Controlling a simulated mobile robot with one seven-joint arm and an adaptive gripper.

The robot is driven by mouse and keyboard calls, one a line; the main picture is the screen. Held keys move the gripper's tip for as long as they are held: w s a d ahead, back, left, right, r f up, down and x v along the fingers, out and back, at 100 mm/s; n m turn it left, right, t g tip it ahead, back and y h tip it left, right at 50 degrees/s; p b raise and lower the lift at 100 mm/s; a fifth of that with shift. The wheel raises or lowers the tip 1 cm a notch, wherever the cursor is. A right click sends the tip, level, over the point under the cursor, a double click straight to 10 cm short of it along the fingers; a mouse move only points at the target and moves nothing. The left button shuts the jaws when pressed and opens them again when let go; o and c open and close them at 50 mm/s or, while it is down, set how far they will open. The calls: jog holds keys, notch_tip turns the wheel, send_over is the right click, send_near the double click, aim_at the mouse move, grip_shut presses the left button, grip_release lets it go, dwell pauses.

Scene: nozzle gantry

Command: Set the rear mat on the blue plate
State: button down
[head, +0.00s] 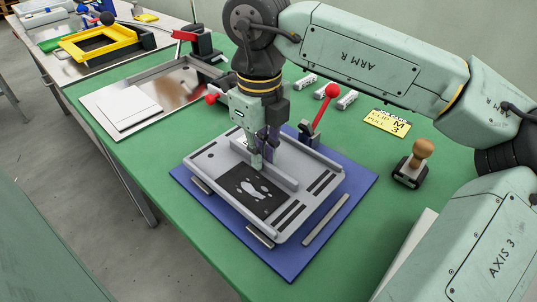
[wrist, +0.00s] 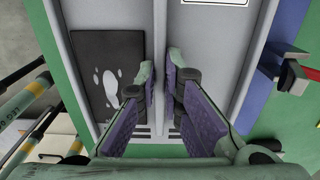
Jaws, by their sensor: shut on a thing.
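The rear mat (head: 215,160) is a grey ribbed panel with a raised centre ridge and a black pad (head: 250,189) with white footprints. It lies over the blue plate (head: 290,265), slightly turned against it; whether it touches the plate or hovers just above, I cannot tell. My gripper (head: 263,160) points down and is shut on the ridge. In the wrist view, the fingers (wrist: 160,75) close on either side of the ridge, with the black pad (wrist: 108,75) to their left. Metal bars (head: 326,219) show on the plate around the mat; the mat hides the plate's middle.
A red-knobbed lever clamp (head: 318,118) stands by the plate's far edge. A wooden-handled stamp (head: 421,150) and a yellow card (head: 387,122) lie to the right. A metal-floored fixture (head: 183,80) with white sheets (head: 125,108) is behind left. The green table is clear between them.

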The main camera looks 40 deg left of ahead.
aim_at(268, 164)
jog(key=shift+w+d, duration=0.2)
jog(key=shift+w, duration=0.65)
jog(key=shift+f+p, duration=0.55)
jog(key=shift+f, duration=1.4)
jog(key=c, duration=1.7)
grip_release()
jog(key=shift+r+p, duration=0.3)
jog(key=shift+r+b, duration=0.3)
jog(key=shift+b, duration=0.05)
notch_tip(268, 164, up, 11)
jog(key=shift+r+b, duration=0.1)
jog(key=shift+b, duration=0.8)
